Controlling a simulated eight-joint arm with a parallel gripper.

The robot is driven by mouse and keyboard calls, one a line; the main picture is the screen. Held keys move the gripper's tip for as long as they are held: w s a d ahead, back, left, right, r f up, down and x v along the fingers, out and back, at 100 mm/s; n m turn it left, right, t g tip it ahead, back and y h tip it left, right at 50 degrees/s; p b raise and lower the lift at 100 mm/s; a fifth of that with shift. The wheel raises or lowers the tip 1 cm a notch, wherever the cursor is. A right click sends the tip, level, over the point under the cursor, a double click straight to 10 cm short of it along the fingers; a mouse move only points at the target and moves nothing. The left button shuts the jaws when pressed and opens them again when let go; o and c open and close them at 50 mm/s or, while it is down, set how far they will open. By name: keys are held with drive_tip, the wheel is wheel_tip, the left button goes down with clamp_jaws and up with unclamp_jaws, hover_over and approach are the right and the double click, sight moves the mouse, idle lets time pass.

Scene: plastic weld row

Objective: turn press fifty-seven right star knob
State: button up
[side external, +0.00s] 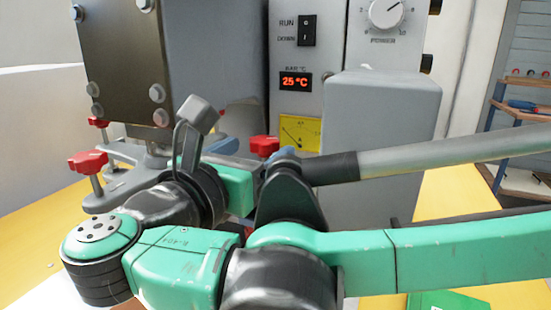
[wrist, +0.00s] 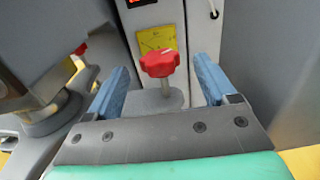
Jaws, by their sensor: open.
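A red star knob (wrist: 159,63) on a thin metal stem stands upright on a grey base plate in the wrist view. My gripper (wrist: 158,80) is open, its two blue fingers to the left and right of the knob with a gap on each side. In the side view a red star knob (side external: 264,146) shows behind my arm, partly hidden by it. My fingertips are mostly hidden there. Two more red knobs stand at the left of the press, one nearer (side external: 88,162) and one farther back (side external: 98,122).
The grey press body (side external: 380,105) rises behind the knob, with a yellow gauge (side external: 299,133), a red temperature display (side external: 296,82), a run switch (side external: 307,30) and a power dial (side external: 386,12). A grey lever tube (side external: 440,150) crosses at right. A shelf (side external: 520,110) stands far right.

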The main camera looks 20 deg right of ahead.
sight(261, 139)
drive_tip(key=x, duration=0.5)
drive_tip(key=shift+s, duration=0.1)
drive_tip(key=shift+c, duration=0.2)
clamp_jaws()
drive_tip(key=n+t+y, duration=0.1)
drive_tip(key=y, duration=0.1)
drive_tip(key=n+t+y, duration=0.2)
drive_tip(key=shift+a+n+y, duration=0.25)
drive_tip(key=shift+n+y, duration=0.05)
drive_tip(key=shift+w+a+n+t+y, duration=0.15)
drive_tip(key=shift+n+t+y, duration=0.35)
drive_tip(key=shift+n+y, duration=0.5)
drive_tip(key=shift+w+a+n+t+y, duration=0.15)
drive_tip(key=shift+n+t+y, duration=0.4)
drive_tip(key=shift+y, duration=0.75)
drive_tip(key=shift+n+y, duration=0.25)
drive_tip(key=shift+y, duration=0.05)
